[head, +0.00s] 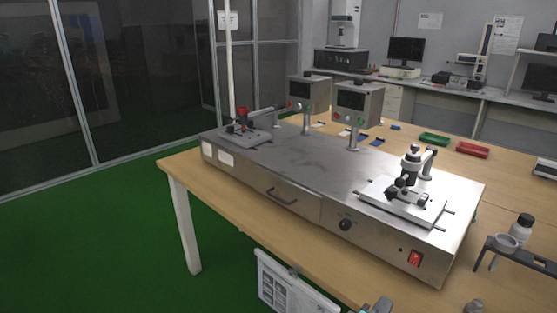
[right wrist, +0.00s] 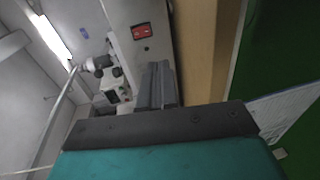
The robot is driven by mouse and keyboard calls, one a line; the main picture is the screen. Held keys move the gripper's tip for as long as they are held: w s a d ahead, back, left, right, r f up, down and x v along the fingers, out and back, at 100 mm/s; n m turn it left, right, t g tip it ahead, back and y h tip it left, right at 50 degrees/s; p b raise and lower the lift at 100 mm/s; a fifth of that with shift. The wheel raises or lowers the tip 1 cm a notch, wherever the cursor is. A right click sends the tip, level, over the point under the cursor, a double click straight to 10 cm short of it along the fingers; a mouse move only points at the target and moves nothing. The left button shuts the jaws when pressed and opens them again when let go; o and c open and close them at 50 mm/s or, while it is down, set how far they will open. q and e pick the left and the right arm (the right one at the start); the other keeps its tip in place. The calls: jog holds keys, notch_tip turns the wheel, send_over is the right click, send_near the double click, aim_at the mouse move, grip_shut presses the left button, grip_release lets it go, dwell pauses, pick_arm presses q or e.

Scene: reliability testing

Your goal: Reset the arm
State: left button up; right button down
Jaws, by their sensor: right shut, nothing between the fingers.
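A long grey metal test machine (head: 300,165) stands on the wooden table. Its right station has a small jointed arm (head: 428,160) with a black and silver head, lowered over a white plate (head: 405,204). Its left station has another arm (head: 262,118) with a red-topped head. In the right wrist view the machine's red switch (right wrist: 142,31) and a station head (right wrist: 98,64) show, tilted. My right gripper (right wrist: 157,72) is shut and empty, in front of the machine's switch end. Only a sliver of it shows at the head view's bottom edge. My left gripper is not in view.
Two display boxes (head: 357,104) on posts rise behind the machine. A dark rack (head: 510,252) with a bottle (head: 521,228) stands at the right. Green (head: 434,139) and red (head: 473,149) trays lie behind. A paper-covered board (head: 290,285) hangs at the table's front. Green floor is clear at left.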

jog(key=s+a+f+g+y, duration=0.2)
jog(key=s+f+y, duration=0.25)
jog(key=f, duration=0.35)
jog(key=s+a+f+m+t+y+p, duration=0.1)
jog(key=s+a+m+y, duration=0.3)
jog(key=s+m+y, duration=0.2)
jog(key=s+y, duration=0.2)
jog(key=y, duration=0.1)
jog(key=shift+s+a+t, duration=0.15)
jog(key=shift+a+t, duration=0.05)
jog(key=shift+t, duration=0.2)
